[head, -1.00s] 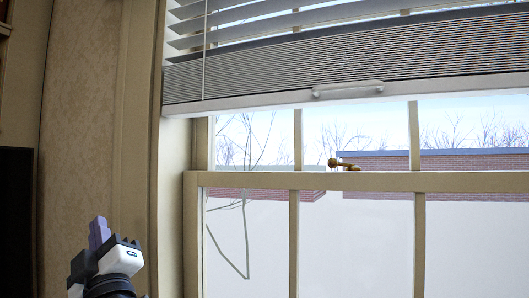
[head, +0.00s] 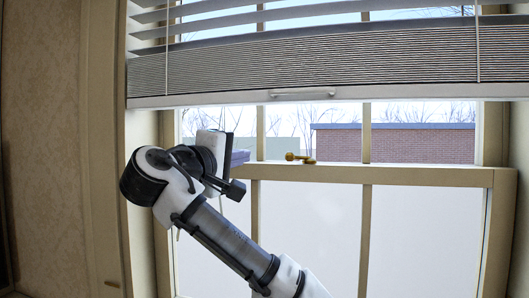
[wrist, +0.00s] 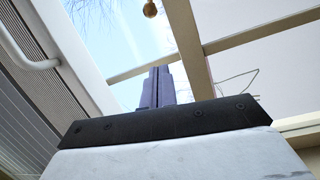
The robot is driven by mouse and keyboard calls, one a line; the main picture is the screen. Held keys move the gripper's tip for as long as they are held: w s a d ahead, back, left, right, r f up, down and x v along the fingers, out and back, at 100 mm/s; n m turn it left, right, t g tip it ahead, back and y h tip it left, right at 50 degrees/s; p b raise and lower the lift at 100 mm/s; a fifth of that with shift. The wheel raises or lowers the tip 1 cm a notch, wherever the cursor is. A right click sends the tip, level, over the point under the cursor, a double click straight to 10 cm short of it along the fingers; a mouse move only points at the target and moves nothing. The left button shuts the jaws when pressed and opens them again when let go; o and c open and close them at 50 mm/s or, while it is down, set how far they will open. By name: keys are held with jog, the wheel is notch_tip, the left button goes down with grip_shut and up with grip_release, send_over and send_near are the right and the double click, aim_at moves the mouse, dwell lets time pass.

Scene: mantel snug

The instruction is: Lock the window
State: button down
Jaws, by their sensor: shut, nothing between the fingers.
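The window's brass latch (head: 299,157) sits on top of the meeting rail (head: 400,174), near the middle of the window. Its round knob points left in the head view. In the wrist view only the knob (wrist: 150,9) shows, at the top edge. My gripper (head: 240,157) is in front of the window, left of the latch and at about its height, apart from it. Its purple fingers (wrist: 158,88) are together and empty in the wrist view, pointing toward the glass with the knob beyond them.
A grey blind (head: 330,62) hangs over the upper window, its bottom rail above the latch. A pale handle (head: 302,94) is on that rail; it also shows in the wrist view (wrist: 25,45).

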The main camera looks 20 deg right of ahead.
aim_at(301, 157)
jog(key=shift+d, duration=0.1)
jog(key=w+d+p, duration=0.3)
jog(key=d+p, duration=0.2)
jog(key=d, duration=0.4)
jog(key=shift+f+p, duration=0.15)
jog(key=shift+p, duration=0.25)
jog(key=shift+s, duration=0.15)
dwell(0.4)
